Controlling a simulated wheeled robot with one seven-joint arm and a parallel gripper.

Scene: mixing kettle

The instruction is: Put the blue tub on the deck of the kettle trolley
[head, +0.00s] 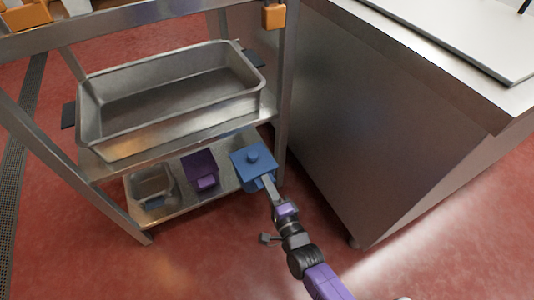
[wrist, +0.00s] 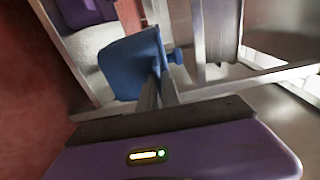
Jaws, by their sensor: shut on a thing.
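The blue tub (head: 251,158), lidded with a round knob on top, is at the right end of the low shelf of a steel rack. It also shows in the wrist view (wrist: 128,68), tilted in the picture. My gripper (head: 267,181) reaches in from the front right and is shut on the tub's near side. In the wrist view the fingers (wrist: 161,85) meet at the tub's edge. I cannot tell whether the tub rests on the shelf or is just above it. I cannot make out a kettle trolley.
A purple tub (head: 200,168) and a small steel tub (head: 152,184) stand left of the blue tub on the low shelf (head: 222,180). A large steel tray (head: 100,143) sits on the shelf above. A steel cabinet (head: 375,130) stands close at right. Red floor in front is clear.

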